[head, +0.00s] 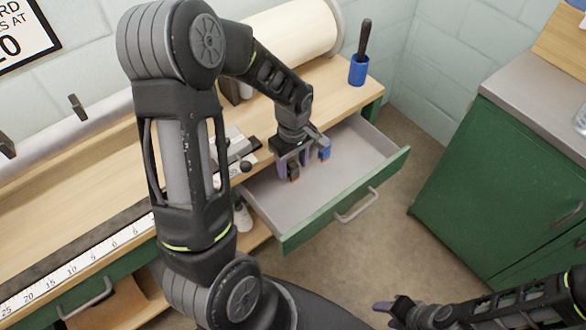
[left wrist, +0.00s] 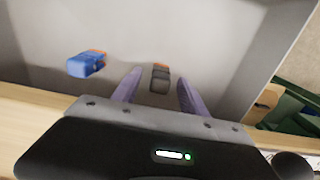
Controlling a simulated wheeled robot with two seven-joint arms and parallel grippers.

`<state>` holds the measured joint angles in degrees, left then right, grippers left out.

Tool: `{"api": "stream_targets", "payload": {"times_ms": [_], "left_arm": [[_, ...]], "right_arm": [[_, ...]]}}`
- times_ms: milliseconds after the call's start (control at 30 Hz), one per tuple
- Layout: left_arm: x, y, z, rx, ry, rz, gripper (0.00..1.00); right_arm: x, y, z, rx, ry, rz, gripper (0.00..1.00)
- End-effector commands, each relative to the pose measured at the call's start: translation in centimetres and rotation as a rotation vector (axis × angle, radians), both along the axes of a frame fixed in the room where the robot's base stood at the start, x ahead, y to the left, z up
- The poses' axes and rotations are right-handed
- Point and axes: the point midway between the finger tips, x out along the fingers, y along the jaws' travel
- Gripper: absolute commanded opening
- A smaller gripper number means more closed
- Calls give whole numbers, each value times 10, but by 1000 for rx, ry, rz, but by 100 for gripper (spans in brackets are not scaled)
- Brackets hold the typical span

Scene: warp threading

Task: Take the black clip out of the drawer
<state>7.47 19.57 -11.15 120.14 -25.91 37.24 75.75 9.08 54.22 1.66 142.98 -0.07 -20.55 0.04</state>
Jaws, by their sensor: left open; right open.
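The black clip (left wrist: 160,80), with an orange end, lies on the grey floor of the open green drawer (head: 340,194). In the left wrist view it is between the two purple fingers, apart from both. In the head view the clip (head: 294,172) is partly covered by my left gripper (head: 292,161), which is open and reaches down into the drawer. A blue clip (left wrist: 87,64) with orange on it lies to the left of the fingers in the wrist view. My right gripper (head: 386,313) is open and empty at the bottom, away from the drawer.
The drawer sits under a wooden bench top (head: 343,77) that carries a blue cup (head: 359,70) with a dark handle and a large cream roll (head: 292,40). A green cabinet (head: 492,165) stands to the right. The drawer's front and right floor are bare.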

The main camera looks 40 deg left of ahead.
Motion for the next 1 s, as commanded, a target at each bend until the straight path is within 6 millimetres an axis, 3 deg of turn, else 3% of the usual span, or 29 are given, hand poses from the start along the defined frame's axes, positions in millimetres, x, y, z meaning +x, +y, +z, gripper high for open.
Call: {"api": "stream_targets", "payload": {"times_ms": [167, 733, 1000], "left_arm": [[0, 0, -14, 0, 1, -1, 51], [0, 0, -14, 0, -1, 0, 51], [0, 0, -14, 0, -1, 0, 29]], "right_arm": [[0, 0, 0, 0, 0, 0, 45], [0, 0, 0, 0, 0, 0, 45], [0, 0, 0, 0, 0, 0, 45]]}}
